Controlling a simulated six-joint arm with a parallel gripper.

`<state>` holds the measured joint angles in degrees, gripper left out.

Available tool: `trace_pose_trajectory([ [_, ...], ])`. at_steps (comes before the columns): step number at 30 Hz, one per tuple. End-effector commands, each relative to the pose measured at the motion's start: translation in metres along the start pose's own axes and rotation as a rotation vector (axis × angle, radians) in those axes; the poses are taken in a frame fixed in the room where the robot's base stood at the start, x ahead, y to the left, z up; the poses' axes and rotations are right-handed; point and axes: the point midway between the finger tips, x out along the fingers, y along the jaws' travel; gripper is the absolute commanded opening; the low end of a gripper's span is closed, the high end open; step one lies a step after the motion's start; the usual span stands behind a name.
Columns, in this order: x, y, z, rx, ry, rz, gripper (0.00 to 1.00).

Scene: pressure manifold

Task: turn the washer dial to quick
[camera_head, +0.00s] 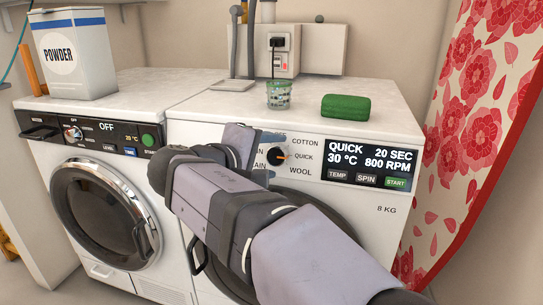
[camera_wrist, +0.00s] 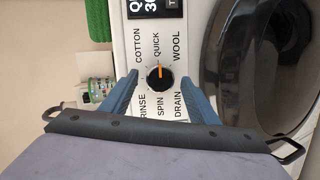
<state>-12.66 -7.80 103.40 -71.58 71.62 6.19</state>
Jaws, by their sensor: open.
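The washer dial (camera_head: 278,156) is a dark round knob on the right-hand machine's white front panel. Its orange mark points right, toward the word QUICK. In the wrist view the dial (camera_wrist: 160,79) has its orange mark pointing up at QUICK, between COTTON and WOOL. The display (camera_head: 373,161) reads QUICK, 20 SEC, 30 °C, 800 RPM. My gripper (camera_wrist: 159,85) is open, with one blue finger on each side of the dial and a gap visible between each finger and the knob. In the head view my arm hides part of the dial's left labels.
TEMP, SPIN and START buttons (camera_head: 396,183) sit under the display. A patterned cup (camera_head: 278,96) and a green block (camera_head: 345,107) stand on top. The left machine (camera_head: 107,218) shows OFF and carries a POWDER box (camera_head: 73,58). A floral curtain (camera_head: 478,120) hangs at the right.

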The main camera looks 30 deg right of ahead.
Motion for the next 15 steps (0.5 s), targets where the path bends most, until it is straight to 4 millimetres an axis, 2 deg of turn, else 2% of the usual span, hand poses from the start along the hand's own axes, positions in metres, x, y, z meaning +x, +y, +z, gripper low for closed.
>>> trace_pose_trajectory([
  [9,-0.043,0.002,-0.001,-0.001,0.004,-0.001,0.55],
  [15,-0.062,0.001,0.0,0.0,0.001,-0.001,0.55],
])
